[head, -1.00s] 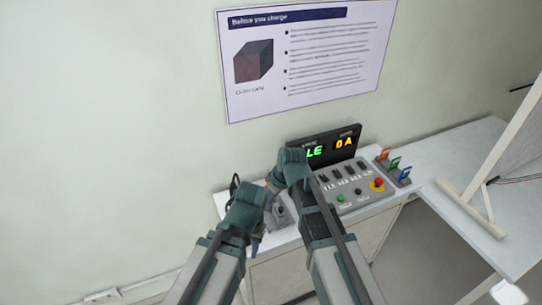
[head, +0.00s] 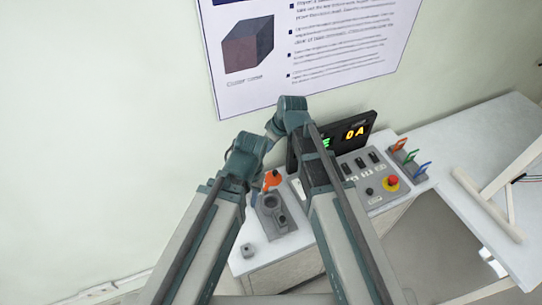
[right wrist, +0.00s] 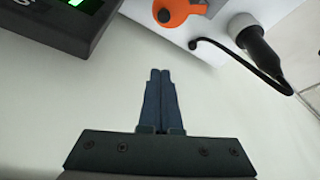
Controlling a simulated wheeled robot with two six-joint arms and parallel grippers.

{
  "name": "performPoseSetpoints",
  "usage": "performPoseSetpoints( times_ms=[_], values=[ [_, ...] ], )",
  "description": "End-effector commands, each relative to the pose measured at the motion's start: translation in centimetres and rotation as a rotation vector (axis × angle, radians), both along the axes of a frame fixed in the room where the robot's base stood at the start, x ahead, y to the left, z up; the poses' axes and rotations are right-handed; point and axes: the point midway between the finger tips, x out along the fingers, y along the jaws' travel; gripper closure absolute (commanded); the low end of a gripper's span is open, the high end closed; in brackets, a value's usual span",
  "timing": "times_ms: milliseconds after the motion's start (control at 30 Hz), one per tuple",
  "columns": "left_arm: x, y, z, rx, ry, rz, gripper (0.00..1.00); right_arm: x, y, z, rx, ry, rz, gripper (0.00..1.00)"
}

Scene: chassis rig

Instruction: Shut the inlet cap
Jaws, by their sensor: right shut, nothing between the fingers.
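An orange part (head: 272,180), which looks like the inlet cap, shows beside a grey socket block (head: 270,218) on the white bench. Whether it is hinged to the block I cannot tell. The orange part also shows at the top of the right wrist view (right wrist: 180,10), beyond my fingers. My right gripper (right wrist: 160,72) is shut and empty, its fingers apart from the orange part. In the head view, the right arm reaches up in front of the display. My left arm ends left of it, above the socket block; its fingers are hidden.
A dark plug (right wrist: 255,42) with a black cable is near the orange part. A control panel (head: 362,178) with a red button (head: 391,183) and a display (head: 355,132) stand right of the block. Coloured tags (head: 410,158) stand further right. A poster (head: 310,45) hangs behind.

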Motion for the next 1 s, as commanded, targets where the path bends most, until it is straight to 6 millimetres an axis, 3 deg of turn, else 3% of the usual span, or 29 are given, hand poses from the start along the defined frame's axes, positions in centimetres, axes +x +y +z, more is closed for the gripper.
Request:
performPoseSetpoints(
  times_ms=[267, 467, 1000],
  values=[
    [0.0, 0.0, -0.4, 0.000, 0.000, -0.001, 0.61, 0.1, 0.1, -0.4, 0.000, 0.000, 0.000, 1.00],
    [0.0, 0.0, -1.9, 0.000, 0.000, -0.003, 0.61, 0.4, 0.4, -1.9, 0.000, 0.000, 0.001, 1.00],
    [0.0, 0.0, -9.3, 0.001, 0.000, -0.002, 0.61, 2.1, 2.4, -9.3, 0.000, 0.000, 0.001, 1.00]
  ],
)
